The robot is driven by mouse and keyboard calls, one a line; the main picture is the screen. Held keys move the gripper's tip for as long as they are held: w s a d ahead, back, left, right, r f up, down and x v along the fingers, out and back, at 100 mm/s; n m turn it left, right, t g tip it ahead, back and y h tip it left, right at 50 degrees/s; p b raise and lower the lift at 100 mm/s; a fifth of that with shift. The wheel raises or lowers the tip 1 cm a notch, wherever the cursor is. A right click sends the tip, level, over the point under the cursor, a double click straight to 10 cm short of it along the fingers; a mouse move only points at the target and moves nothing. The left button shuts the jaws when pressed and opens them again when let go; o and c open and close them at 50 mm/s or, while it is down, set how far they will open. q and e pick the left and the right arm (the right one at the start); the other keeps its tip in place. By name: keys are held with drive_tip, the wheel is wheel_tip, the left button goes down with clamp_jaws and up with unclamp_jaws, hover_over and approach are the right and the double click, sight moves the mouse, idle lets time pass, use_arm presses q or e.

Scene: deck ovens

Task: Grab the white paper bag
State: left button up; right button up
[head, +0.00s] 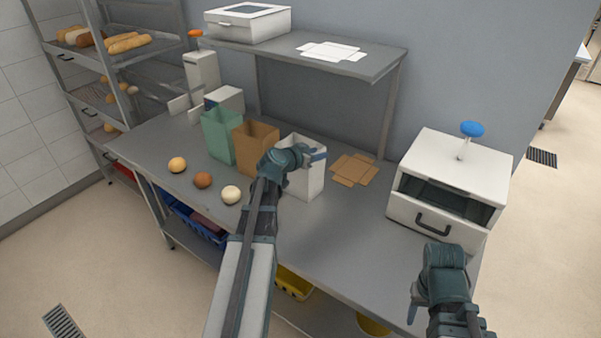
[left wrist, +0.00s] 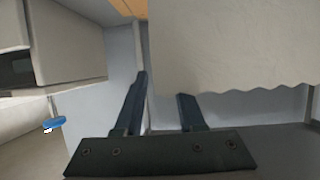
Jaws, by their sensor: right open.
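The white paper bag (head: 308,178) stands upright on the steel table, right of a brown bag (head: 254,148) and a green bag (head: 220,137). My left gripper (head: 314,157) is at its top, partly covering it. In the left wrist view the bag (left wrist: 235,45) shows a serrated edge. My left gripper (left wrist: 163,100) has its fingers apart there; one finger's tip is hidden behind the bag, the other is beside it. I cannot tell whether they touch it. My right gripper (head: 413,314) is low at the right, away from the bag, open and empty.
Three round buns (head: 202,180) lie at the table's front left. A flat brown carton (head: 354,169) lies right of the white bag. A white drawer unit (head: 441,217) with a blue knob (head: 472,129) stands at the right end. A raised shelf (head: 375,66) overhangs the back.

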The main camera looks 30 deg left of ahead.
use_arm(q)
drive_tip(key=shift+w, duration=0.1)
drive_tip(key=shift+c, duration=0.3)
clamp_jaws()
idle(1.1)
